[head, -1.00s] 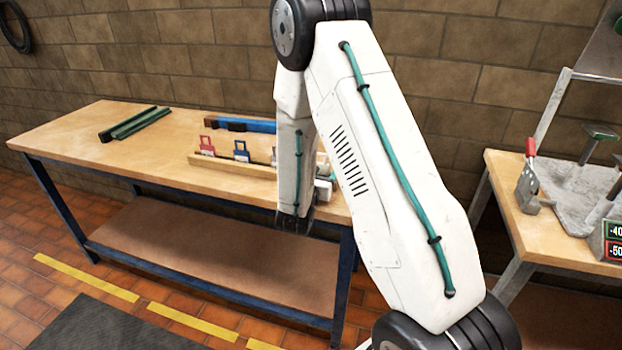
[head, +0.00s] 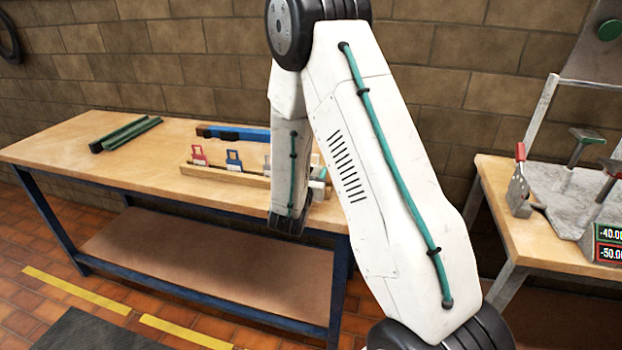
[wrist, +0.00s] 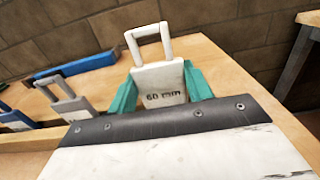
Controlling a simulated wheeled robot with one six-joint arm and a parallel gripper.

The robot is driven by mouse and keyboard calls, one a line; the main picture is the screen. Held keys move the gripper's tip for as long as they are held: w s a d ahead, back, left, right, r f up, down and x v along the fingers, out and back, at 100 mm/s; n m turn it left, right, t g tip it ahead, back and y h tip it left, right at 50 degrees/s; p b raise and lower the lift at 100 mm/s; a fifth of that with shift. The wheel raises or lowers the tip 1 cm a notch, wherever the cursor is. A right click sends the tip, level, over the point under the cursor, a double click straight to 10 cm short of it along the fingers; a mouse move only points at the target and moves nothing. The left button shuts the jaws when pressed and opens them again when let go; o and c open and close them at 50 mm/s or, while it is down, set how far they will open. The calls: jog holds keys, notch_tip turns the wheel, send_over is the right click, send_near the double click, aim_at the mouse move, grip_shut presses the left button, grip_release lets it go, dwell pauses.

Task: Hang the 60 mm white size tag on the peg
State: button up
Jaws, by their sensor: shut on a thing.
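The white size tag (wrist: 160,84), marked "60 mm" and with a square loop handle on top, shows upright in the wrist view. My gripper (wrist: 160,88) is shut on it, with a teal finger on each side. Its lower part is hidden behind the white and dark gripper body. In the head view my arm hides most of the gripper and the tag. I cannot make out the peg in either view.
A wooden rack (head: 225,174) on the workbench (head: 60,152) holds a red tag (head: 198,155), a blue tag (head: 233,160) and a grey tag (wrist: 68,98). A blue bar (head: 235,133) lies behind it. A second table with a toggle clamp (head: 519,190) stands right.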

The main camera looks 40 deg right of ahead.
jog(key=shift+r, duration=1.9)
jog(key=shift+a, duration=0.1)
